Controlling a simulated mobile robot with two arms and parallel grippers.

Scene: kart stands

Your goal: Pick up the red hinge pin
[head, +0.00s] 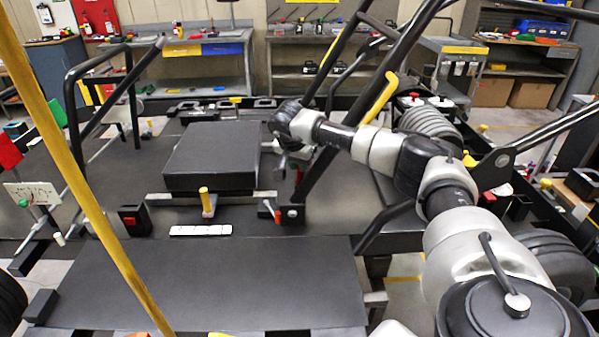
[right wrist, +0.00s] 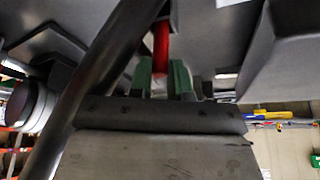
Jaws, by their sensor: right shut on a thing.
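The red hinge pin (right wrist: 161,45) is a slim red rod in the right wrist view. Its near end sits between the green-padded fingers of my right gripper (right wrist: 162,78), which are shut on it. In the head view a short piece of the red pin (head: 299,177) shows just below my right gripper (head: 285,160), beside the dark slanted frame tube of the kart. The pin's far end runs up out of clear sight in the wrist view, so I cannot tell whether it is free of its seat. My left gripper is not in view.
A dark frame tube (right wrist: 112,65) passes close to the left of my right gripper. A black seat block (head: 212,155) and a yellow-topped lever (head: 206,200) are left of it. A yellow pole (head: 80,190) crosses the left side. The front black panel (head: 200,285) is bare.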

